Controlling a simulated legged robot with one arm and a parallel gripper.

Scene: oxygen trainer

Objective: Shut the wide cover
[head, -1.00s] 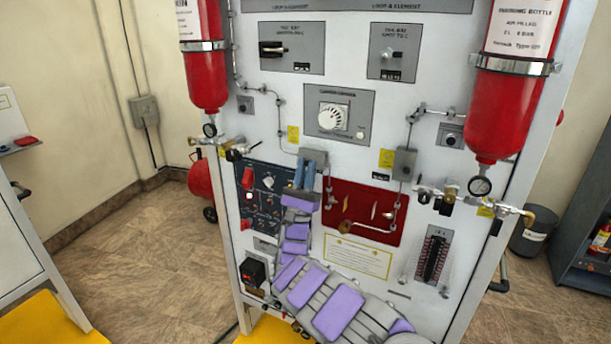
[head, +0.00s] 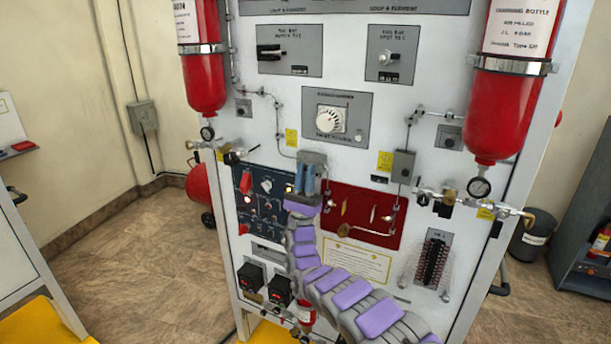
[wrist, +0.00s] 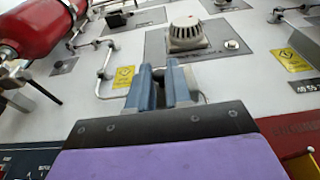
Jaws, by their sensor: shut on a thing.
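My gripper (head: 304,180) has blue fingers and reaches up to a small grey box (head: 313,158) on the white panel, above the seam of the dark blue and red panels. In the wrist view my gripper (wrist: 170,88) has its fingers close together around a small dark rounded part, in front of the grey box (wrist: 208,94). The fingers hide most of the box, so I cannot tell how far its cover stands open. No other piece is clearly recognisable as the wide cover.
A dial (head: 330,120) sits above the box. A similar grey box (head: 403,166) is to the right, over the red panel (head: 372,218). Thin pipes run beside both boxes. Red bottles (head: 205,75) flank the board. The dark blue panel (head: 262,188) carries switches.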

